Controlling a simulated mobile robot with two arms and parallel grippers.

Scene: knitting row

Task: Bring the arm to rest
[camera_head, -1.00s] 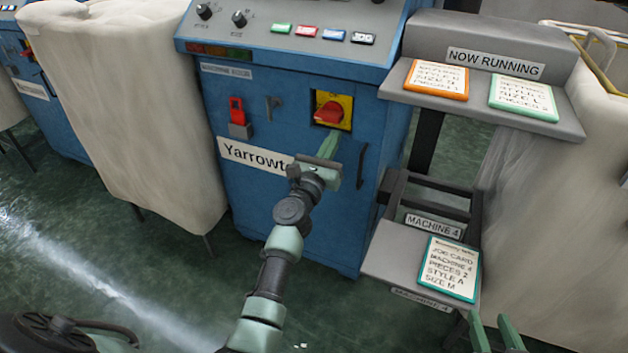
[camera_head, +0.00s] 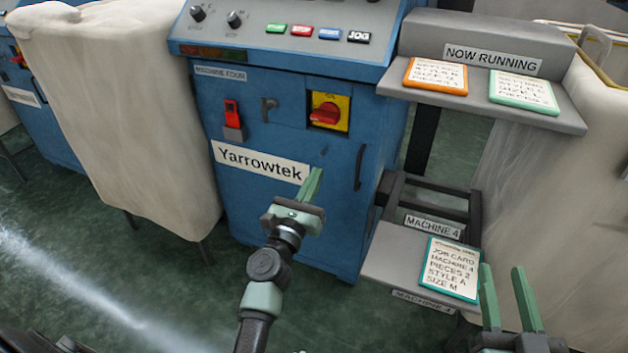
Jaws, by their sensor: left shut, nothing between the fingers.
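My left gripper (camera_head: 312,184) is shut and empty. It shows low in front of the blue machine (camera_head: 285,230), by the right end of the Yarrowtek label (camera_head: 262,163). The red rotary switch (camera_head: 326,113) on its yellow plate is above it, apart from the fingers. My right gripper (camera_head: 503,290) is at the bottom right, its two green fingers apart with nothing seen between them. It is just right of the lower grey shelf.
A job card (camera_head: 452,268) lies on the lower grey shelf (camera_head: 388,262). An orange-framed card (camera_head: 436,77) and a green-framed card (camera_head: 524,92) lie on the upper shelf (camera_head: 480,98). Pale cloth bins (camera_head: 130,110) stand at both sides. Green floor (camera_head: 150,270) is open at lower left.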

